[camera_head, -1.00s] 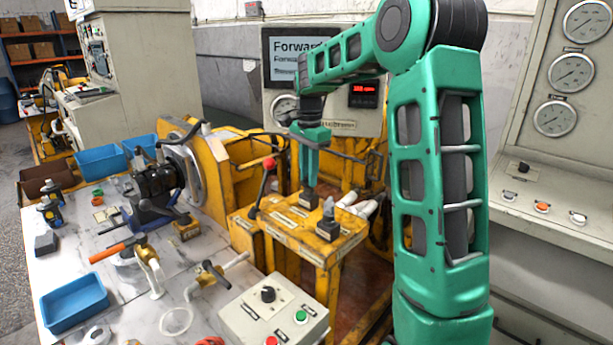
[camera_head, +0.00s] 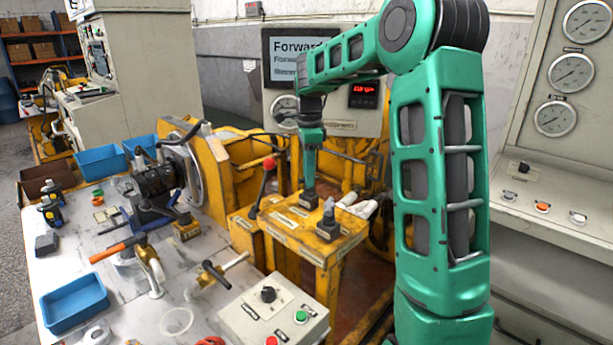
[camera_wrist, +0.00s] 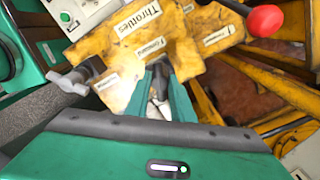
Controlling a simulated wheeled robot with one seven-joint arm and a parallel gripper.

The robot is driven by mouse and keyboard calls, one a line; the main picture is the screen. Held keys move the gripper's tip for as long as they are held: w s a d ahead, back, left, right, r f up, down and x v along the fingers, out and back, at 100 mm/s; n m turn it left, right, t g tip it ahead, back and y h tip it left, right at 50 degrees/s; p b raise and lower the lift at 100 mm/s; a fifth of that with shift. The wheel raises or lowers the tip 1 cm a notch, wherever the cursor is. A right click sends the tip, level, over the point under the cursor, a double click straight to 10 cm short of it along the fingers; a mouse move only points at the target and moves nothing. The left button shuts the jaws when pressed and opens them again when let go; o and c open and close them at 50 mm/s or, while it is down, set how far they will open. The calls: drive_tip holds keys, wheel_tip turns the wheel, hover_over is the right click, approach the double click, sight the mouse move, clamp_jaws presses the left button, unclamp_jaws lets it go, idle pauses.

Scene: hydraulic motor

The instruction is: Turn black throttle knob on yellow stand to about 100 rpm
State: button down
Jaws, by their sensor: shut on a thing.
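The yellow stand (camera_head: 290,236) is in the middle of the head view and carries a Throttle label (camera_wrist: 140,20) in the wrist view. A black throttle knob (camera_head: 309,200) sits on its top. My gripper (camera_head: 309,186) points down at this knob and is shut on it. In the wrist view my gripper (camera_wrist: 160,88) has its green fingers on both sides of the knob, which is mostly hidden between them. A red digital display (camera_head: 363,95) is lit behind the stand; its digits are too small to read surely.
A second black knob with a grey handle (camera_head: 328,222) stands close by on the same top. A red-balled lever (camera_head: 266,180) rises at left. A grey button box (camera_head: 273,312) is in front. My arm stands at right.

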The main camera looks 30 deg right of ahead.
drive_tip(key=shift+w+a+r, duration=0.15)
drive_tip(key=shift+w, duration=0.15)
drive_tip(key=c, duration=1.6)
unclamp_jaws()
drive_tip(key=shift+c, duration=0.2)
drive_tip(key=shift+o, duration=0.5)
drive_tip(key=shift+s, duration=0.1)
wheel_tip(320, 180, up, 11)
drive_tip(key=shift+f, duration=0.2)
